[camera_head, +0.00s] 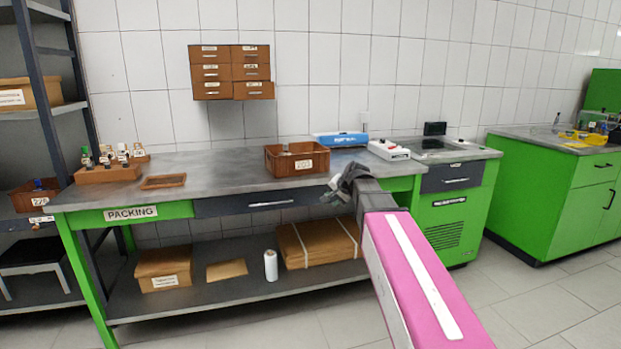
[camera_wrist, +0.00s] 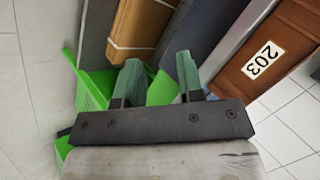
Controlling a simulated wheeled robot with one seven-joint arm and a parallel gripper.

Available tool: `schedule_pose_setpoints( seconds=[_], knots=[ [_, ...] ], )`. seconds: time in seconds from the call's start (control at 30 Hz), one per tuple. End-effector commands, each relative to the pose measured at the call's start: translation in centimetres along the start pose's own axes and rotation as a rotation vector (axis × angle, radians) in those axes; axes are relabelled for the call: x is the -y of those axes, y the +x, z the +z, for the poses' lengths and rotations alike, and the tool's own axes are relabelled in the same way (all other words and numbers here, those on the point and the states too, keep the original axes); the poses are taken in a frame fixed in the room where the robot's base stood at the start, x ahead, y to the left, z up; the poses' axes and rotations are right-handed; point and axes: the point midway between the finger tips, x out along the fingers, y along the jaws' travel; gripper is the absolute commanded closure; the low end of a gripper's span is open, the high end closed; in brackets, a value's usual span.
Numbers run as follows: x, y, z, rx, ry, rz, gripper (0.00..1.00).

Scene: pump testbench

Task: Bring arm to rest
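My arm reaches out over the front of the packing bench (camera_head: 225,168). In the head view my gripper (camera_head: 340,186) is at the bench's front edge, right of and below the brown crate (camera_head: 305,162). In the wrist view the two green fingers of my gripper (camera_wrist: 160,75) stand apart with nothing held between them. The crate with label 203 (camera_wrist: 262,60) is at the upper right there, apart from the fingers.
A rack of small bottles (camera_head: 108,172) and a flat wooden tray (camera_head: 163,181) are on the bench's left. A blue device (camera_head: 340,139) and a white device (camera_head: 389,150) stand behind my arm. Cardboard boxes (camera_head: 318,243) lie on the lower shelf. Floor is free in front.

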Motion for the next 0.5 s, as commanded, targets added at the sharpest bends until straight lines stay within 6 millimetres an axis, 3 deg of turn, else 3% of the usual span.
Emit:
schedule_pose_setpoints(
  seconds=[0.03,0.1,0.3,0.5],
  knots=[
    [-2.6,0.7,1.6,0.020,-0.029,0.044,0.65],
    [-5.7,1.6,3.2,0.046,-0.075,0.101,0.65],
    [-14.1,3.4,8.0,0.139,-0.204,0.256,0.65],
    [-22.2,3.8,13.2,0.257,-0.331,0.397,0.65]
  ],
)
